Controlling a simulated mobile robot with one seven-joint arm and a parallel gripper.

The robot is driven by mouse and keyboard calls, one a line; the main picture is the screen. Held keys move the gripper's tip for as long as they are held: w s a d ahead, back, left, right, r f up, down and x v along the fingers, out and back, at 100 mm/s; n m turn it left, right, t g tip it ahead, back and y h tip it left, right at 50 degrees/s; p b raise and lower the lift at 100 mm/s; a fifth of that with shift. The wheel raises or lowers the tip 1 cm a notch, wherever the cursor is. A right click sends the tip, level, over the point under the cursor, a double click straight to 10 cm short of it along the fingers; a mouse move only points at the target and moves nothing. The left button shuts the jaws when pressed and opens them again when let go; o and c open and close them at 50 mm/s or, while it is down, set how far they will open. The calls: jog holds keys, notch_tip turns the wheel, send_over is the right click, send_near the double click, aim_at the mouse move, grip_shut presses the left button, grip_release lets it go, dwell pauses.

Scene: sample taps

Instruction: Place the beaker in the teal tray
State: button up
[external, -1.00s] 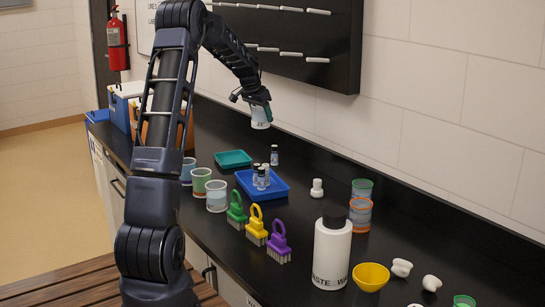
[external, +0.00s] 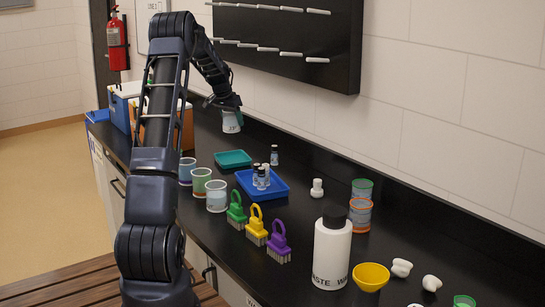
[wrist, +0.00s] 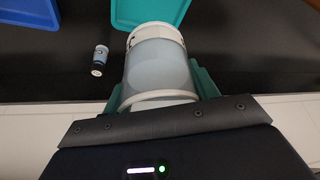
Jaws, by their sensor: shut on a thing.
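My gripper (external: 232,108) is shut on a clear beaker (external: 231,122) with a white rim and pale contents. It holds the beaker in the air above the back of the black counter, behind the teal tray. In the wrist view the beaker (wrist: 157,62) sits between the green fingertips (wrist: 160,90). The teal tray (external: 233,158) lies on the counter, empty, below the beaker in the external view. Part of it shows beyond the beaker in the wrist view (wrist: 180,8). The beaker is apart from the tray.
A blue tray (external: 279,194) with small vials stands in front of the teal tray. One vial (external: 274,155) stands alone to its right. Several beakers (external: 216,196) and brushes (external: 255,226) line the front. The wall (external: 400,120) is close behind.

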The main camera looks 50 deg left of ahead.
aim_at(226, 127)
notch_tip(226, 127, down, 12)
jog(key=shift+f, duration=0.2)
dwell(0.4)
jog(key=shift+f, duration=0.15)
jog(key=o, duration=1.1)
jog(key=v, duration=1.2)
